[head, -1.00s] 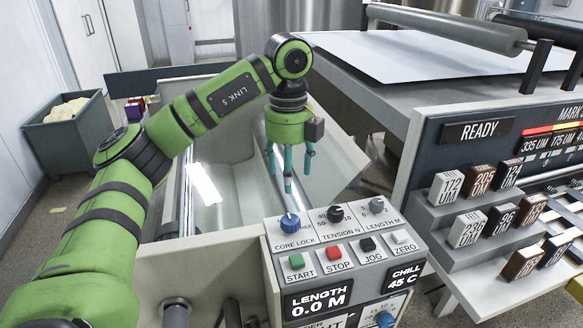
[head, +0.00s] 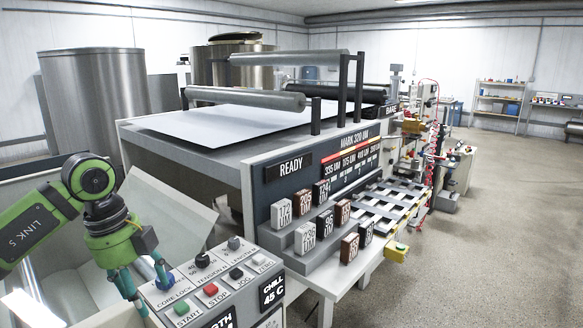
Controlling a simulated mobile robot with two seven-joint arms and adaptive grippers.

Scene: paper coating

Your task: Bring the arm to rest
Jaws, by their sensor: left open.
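My left arm comes in from the lower left in the head view. My left gripper (head: 140,279) points down with its teal fingers apart and nothing between them. The control box (head: 247,293) has several knobs and coloured buttons. My right gripper is not in view.
A coating machine with a white sheet (head: 235,122) on its bed and a READY panel (head: 290,166) fills the middle. Several labelled blocks (head: 308,237) stand on a stepped rack. Metal tanks (head: 95,95) stand behind. Open floor (head: 480,240) lies to the right.

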